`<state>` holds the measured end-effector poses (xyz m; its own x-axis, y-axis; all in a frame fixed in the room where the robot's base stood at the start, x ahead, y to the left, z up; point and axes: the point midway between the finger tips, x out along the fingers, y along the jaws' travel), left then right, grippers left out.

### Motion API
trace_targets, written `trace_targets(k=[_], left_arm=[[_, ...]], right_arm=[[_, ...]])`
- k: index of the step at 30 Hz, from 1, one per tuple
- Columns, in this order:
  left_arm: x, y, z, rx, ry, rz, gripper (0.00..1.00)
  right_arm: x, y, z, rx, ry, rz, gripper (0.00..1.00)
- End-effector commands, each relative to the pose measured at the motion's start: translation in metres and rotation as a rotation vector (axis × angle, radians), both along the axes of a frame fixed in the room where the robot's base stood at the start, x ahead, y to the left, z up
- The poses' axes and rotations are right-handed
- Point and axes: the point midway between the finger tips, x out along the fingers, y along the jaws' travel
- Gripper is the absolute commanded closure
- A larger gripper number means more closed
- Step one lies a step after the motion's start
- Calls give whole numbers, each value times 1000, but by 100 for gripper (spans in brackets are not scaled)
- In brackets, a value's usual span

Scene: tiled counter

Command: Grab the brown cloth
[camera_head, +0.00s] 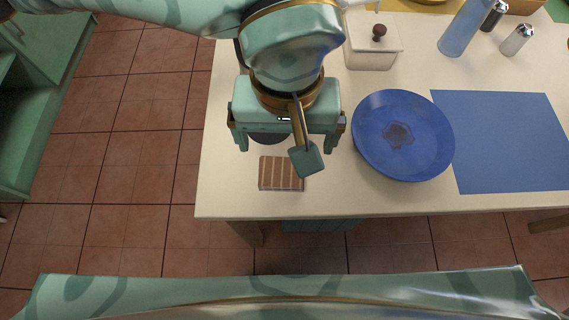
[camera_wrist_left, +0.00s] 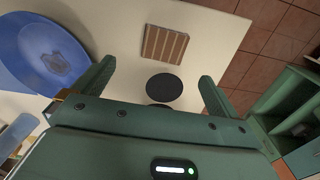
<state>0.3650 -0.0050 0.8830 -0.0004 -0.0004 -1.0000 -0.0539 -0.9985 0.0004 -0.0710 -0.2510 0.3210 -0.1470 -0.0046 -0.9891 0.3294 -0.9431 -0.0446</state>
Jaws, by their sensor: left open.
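The brown cloth (camera_head: 276,174) is a small square with pale stripes, lying flat near the counter's front edge. It also shows whole in the left wrist view (camera_wrist_left: 165,45), beyond the fingertips. My left gripper (camera_head: 287,147) is open and empty, above the counter just behind the cloth. In the left wrist view its two fingers (camera_wrist_left: 157,72) stand wide apart, with the cloth ahead of the gap. In the head view a part of my wrist covers the cloth's right edge. My right gripper is not in view.
A dark round disc (camera_wrist_left: 163,87) lies on the counter (camera_head: 225,190) beside the cloth, under the gripper. A blue plate (camera_head: 432,118) is to the right, by a blue mat (camera_head: 510,140). A wooden-knobbed white box (camera_head: 370,58), blue bottle (camera_head: 461,32) and shakers (camera_head: 517,40) stand behind.

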Motion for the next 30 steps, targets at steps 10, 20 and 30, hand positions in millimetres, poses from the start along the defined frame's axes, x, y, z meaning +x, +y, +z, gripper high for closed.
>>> trace_targets(k=[10,20,30], left_arm=[[-1,1,-48,0,2,-1,2],[-4,8,-95,0,4,1,2],[-4,8,-94,0,0,2,27]], right_arm=[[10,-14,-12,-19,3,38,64],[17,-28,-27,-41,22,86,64],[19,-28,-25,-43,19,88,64]])
